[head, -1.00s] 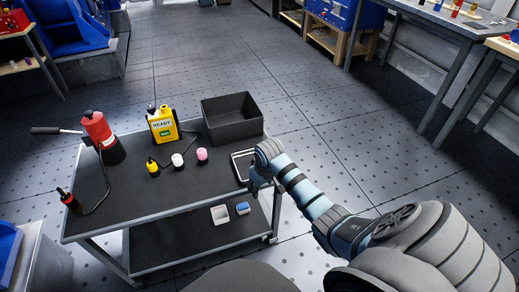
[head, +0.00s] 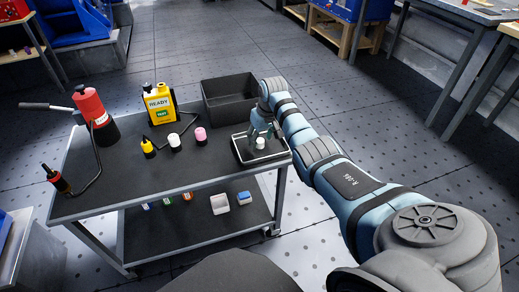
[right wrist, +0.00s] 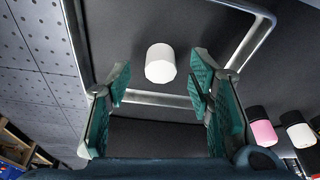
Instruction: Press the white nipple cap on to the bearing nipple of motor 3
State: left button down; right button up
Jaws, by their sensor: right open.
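The white nipple cap (head: 260,143) stands in the small metal-rimmed tray (head: 262,160) at the right end of the cart top. In the right wrist view the cap (right wrist: 160,64) shows as a plain white cylinder just beyond the fingertips, in line with the gap between them. My right gripper (head: 262,128) is open and empty, pointing down over the tray; its two teal-padded fingers (right wrist: 160,82) are spread apart in the wrist view. The cap is not gripped. My left gripper is out of view. I cannot see motor 3 or its bearing nipple.
A dark open bin (head: 229,103) stands behind the tray. The cart's front middle is clear.

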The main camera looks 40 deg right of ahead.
aim_at(260, 140)
jog(key=shift+w+f, duration=0.15)
jog(key=shift+f, duration=0.25)
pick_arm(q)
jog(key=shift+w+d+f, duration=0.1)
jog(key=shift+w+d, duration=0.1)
pick_arm(e)
jog(key=shift+r, duration=0.15)
jog(key=c, duration=0.9)
